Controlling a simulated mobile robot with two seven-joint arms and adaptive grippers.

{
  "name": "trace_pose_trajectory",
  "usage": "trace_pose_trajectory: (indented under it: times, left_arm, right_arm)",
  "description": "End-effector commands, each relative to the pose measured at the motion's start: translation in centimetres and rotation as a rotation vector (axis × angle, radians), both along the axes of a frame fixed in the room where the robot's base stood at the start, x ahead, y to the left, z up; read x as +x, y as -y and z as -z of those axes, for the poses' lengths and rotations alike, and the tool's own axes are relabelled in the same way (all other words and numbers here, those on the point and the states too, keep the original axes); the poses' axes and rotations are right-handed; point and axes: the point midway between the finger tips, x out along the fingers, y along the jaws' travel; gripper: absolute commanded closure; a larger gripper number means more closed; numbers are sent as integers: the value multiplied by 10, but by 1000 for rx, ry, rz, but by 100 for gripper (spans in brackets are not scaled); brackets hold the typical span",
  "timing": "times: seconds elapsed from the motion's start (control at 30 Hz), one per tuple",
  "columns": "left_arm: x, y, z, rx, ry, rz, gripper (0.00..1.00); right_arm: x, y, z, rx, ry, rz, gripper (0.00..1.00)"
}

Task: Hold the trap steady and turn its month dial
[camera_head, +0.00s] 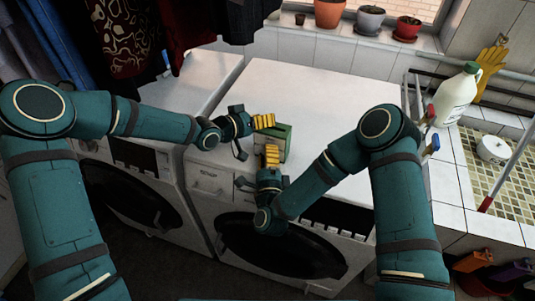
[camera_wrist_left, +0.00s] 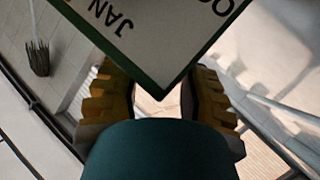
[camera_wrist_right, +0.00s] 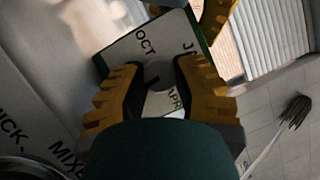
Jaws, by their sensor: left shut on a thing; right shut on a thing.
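The trap (camera_head: 285,138) is a small green box standing on the white washing machine top near its front edge. Its pale face with black month letters shows in the left wrist view (camera_wrist_left: 168,38) and the right wrist view (camera_wrist_right: 125,52), where OCT and APR can be read. My left gripper (camera_head: 263,121) is shut on the trap, its yellow fingers on either side of the box's corner. My right gripper (camera_head: 271,154) is at the front face, shut on the month dial (camera_wrist_right: 158,72) at the middle of the face. The fingers partly hide the dial.
Washing machines stand side by side, with free white top (camera_head: 310,90) behind the trap. Clothes (camera_head: 125,35) hang at the upper left. Pots (camera_head: 369,19) line the sill. A white jug (camera_head: 455,97) stands at the right by the tiled sink (camera_head: 510,180).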

Motion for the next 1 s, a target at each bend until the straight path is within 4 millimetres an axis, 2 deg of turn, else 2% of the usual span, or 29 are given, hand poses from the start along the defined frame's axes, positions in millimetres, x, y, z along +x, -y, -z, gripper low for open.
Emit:
trace_pose_trajectory:
  times: [0.03, 0.3, 0.33, 0.37, 0.63, 0.77, 0.87, 1.0]
  left_arm:
    - [-4, -2, 11, 14, -22, 4, 95]
    - [-4, -2, 11, 14, -22, 4, 95]
    - [-4, -2, 11, 14, -22, 4, 95]
    - [-4, -2, 11, 14, -22, 4, 95]
    - [-4, -2, 11, 14, -23, 3, 95]
    - [-4, -2, 11, 13, -22, 3, 95]
    - [-4, -2, 11, 13, -22, 3, 95]
    - [-4, -2, 11, 14, -22, 4, 96]
  right_arm:
    - [1, 0, -2, 4, 9, 1, 100]
    - [1, 0, -2, 4, 9, 1, 100]
    - [1, 0, -2, 4, 9, 1, 62]
    - [1, 0, -2, 3, 8, 2, 53]
    - [0, 0, -1, 1, 3, 1, 53]
    - [0, 0, -6, 1, 4, 1, 53]
    - [1, 0, -19, 4, 4, 2, 53]
    - [0, 0, -47, 4, 12, 2, 51]
